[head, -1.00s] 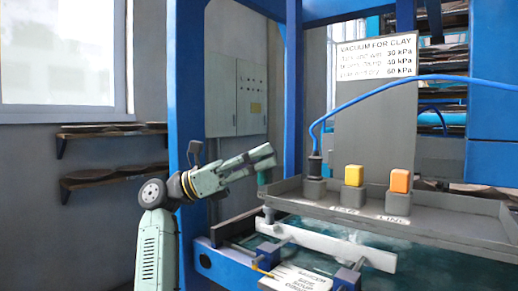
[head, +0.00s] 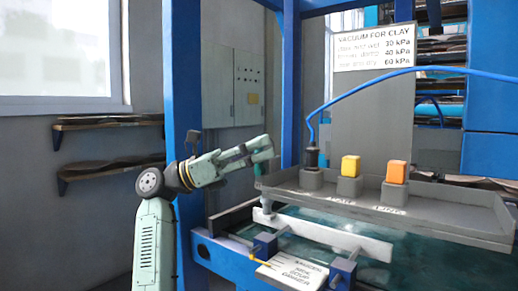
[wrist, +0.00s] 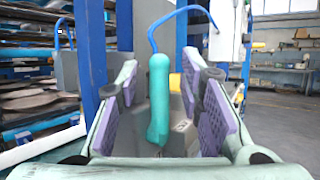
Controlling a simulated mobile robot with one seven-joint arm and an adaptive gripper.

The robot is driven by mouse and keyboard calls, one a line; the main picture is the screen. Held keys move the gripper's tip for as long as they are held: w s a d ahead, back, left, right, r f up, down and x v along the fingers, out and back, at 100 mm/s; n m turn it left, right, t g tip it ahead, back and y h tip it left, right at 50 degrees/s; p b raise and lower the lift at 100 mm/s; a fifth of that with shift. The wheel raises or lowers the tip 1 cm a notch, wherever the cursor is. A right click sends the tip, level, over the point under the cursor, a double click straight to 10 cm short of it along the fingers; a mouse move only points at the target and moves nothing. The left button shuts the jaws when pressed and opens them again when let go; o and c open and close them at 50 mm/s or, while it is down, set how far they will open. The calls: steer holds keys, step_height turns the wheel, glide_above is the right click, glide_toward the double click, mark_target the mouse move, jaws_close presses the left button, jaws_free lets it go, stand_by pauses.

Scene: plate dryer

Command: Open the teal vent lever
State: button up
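The teal vent lever (wrist: 158,98) stands upright in the middle of the wrist view, with a rounded top and a wider lower part. In the head view my gripper (head: 264,148) is at the left end of the grey tray. Only a small teal part of the lever (head: 260,168) shows there, just below the fingers; the rest is hidden.
The grey tray (head: 440,222) carries a yellow-capped block (head: 350,166), an orange-capped block (head: 397,173) and a black fitting (head: 311,157) with a blue hose (head: 400,78). A blue post (head: 183,90) stands close behind my arm. A white sign plate (head: 291,273) lies below the tray.

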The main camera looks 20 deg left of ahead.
steer(key=shift+a, duration=0.1)
steer(key=v, duration=1.2)
